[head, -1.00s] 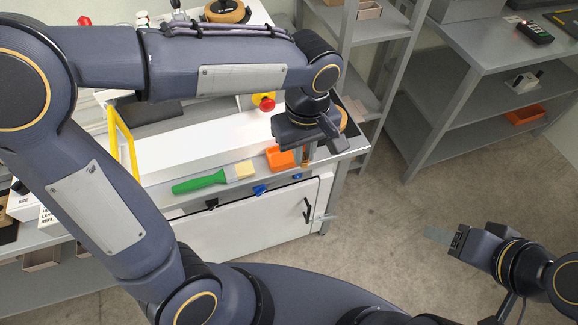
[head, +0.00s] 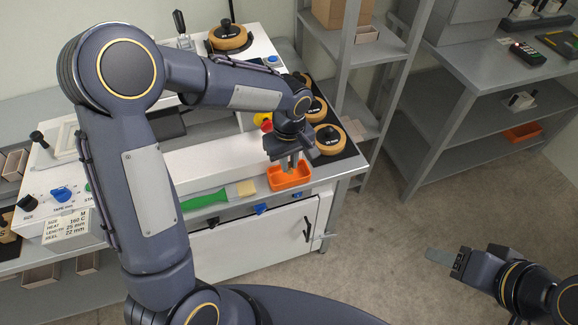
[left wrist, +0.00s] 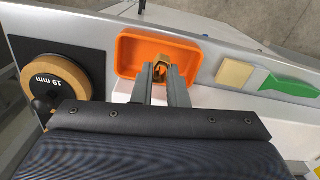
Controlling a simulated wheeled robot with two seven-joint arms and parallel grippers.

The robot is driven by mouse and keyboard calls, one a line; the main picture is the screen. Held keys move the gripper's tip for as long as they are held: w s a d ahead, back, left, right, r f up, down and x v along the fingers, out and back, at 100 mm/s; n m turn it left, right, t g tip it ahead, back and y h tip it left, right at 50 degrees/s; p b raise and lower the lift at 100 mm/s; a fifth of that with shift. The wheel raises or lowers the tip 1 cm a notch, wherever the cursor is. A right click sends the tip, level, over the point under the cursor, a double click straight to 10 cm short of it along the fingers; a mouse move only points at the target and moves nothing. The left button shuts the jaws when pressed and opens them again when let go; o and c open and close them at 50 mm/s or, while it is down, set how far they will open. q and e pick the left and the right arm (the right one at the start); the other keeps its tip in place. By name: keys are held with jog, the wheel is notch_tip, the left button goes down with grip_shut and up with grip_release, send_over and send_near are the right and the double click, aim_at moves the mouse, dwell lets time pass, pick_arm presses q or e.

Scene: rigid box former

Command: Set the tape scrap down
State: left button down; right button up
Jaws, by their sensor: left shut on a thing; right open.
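My left gripper (head: 289,162) is over the small orange tray (head: 291,183) at the machine's front right edge. In the left wrist view, its two fingers (left wrist: 163,80) reach over the near rim of the orange tray (left wrist: 191,55), shut on a small tan-brown piece, the tape scrap (left wrist: 162,66). The scrap is over or inside the tray; I cannot tell if it touches the tray floor. The fingers hide part of it. My right gripper (head: 447,260) is open and empty above the floor at the lower right.
A green-handled brush (head: 205,199) with a tan head lies left of the tray. Tape rolls (head: 330,140) stand behind the gripper, and one marked 19 mm (left wrist: 55,82) shows in the left wrist view. A red button (head: 267,125) is nearby. Grey shelves (head: 480,110) stand right.

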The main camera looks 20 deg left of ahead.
aim_at(289, 170)
pick_arm(q)
jog(key=f, duration=0.3)
jog(key=shift+w+a+f, duration=0.1)
jog(key=shift+w+f, duration=0.3)
jog(key=shift+f, duration=0.15)
jog(key=shift+f, duration=0.1)
jog(key=shift+f, duration=0.15)
jog(key=c, duration=1.5)
grip_release()
jog(key=shift+o, duration=0.2)
